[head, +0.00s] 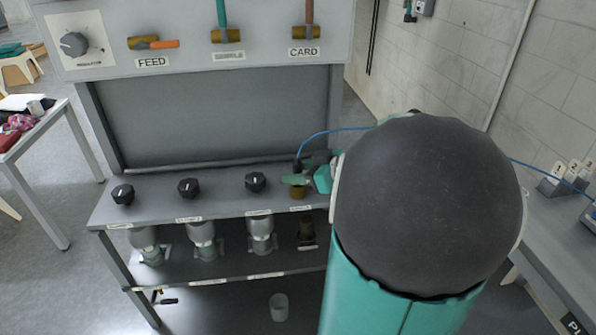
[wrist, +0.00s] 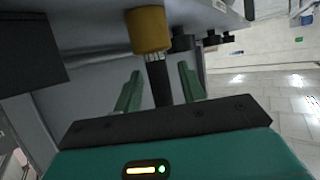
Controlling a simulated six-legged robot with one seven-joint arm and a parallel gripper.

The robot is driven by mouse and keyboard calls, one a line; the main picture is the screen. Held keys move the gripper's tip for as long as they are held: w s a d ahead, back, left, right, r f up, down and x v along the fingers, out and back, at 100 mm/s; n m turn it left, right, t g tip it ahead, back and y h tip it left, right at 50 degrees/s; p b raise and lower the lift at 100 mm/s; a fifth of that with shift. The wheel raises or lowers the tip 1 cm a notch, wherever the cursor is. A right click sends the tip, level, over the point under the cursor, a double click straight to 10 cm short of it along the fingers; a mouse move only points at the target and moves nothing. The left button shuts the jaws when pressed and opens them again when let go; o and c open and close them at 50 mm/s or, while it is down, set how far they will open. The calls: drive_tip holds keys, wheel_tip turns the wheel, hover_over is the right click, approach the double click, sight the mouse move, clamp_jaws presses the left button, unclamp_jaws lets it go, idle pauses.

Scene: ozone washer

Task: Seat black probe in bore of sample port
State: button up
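The black probe (head: 298,166) with its blue cable stands upright over the brass sample port (head: 298,192) at the right end of the bench panel. In the wrist view the probe's black body (wrist: 160,92) lies in line with the brass port (wrist: 148,30). A short silver section shows between black body and brass; how deep the tip sits in the bore is hidden. My gripper (wrist: 160,80) is open, with green fingers either side of the probe and visible gaps. In the head view my gripper (head: 306,180) is at the port, partly hidden by my arm.
Several black knobs (head: 188,187) line the panel to the left. Glass bowls (head: 202,238) hang below it. The FEED and CARD valves (head: 306,32) are on the upper panel. A side bench (head: 560,235) stands at right. The blue cable (head: 335,131) runs behind my arm.

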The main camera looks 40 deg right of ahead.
drive_tip(key=shift+r, duration=0.2)
drive_tip(key=v, duration=1.2)
drive_tip(key=w+a+r+m+t+h, duration=0.2)
drive_tip(key=w+a+r+m+h, duration=0.15)
drive_tip(key=w+r+h, duration=0.8)
drive_tip(key=s+a+f+g+y, duration=0.2)
drive_tip(key=s+a+f+g, duration=0.1)
drive_tip(key=a, duration=0.6)
drive_tip(key=s+a+f+g+y, duration=0.3)
drive_tip(key=s+a+f, duration=0.1)
drive_tip(key=a+f, duration=0.3)
drive_tip(key=s+a+f+g+y, duration=0.2)
drive_tip(key=s+a+f+g, duration=0.1)
drive_tip(key=a, duration=0.8)
wheel_tip(320, 180, down, 3)
drive_tip(key=shift+s+r, duration=0.25)
drive_tip(key=shift+s, duration=0.6)
drive_tip(key=shift+c, duration=0.5)
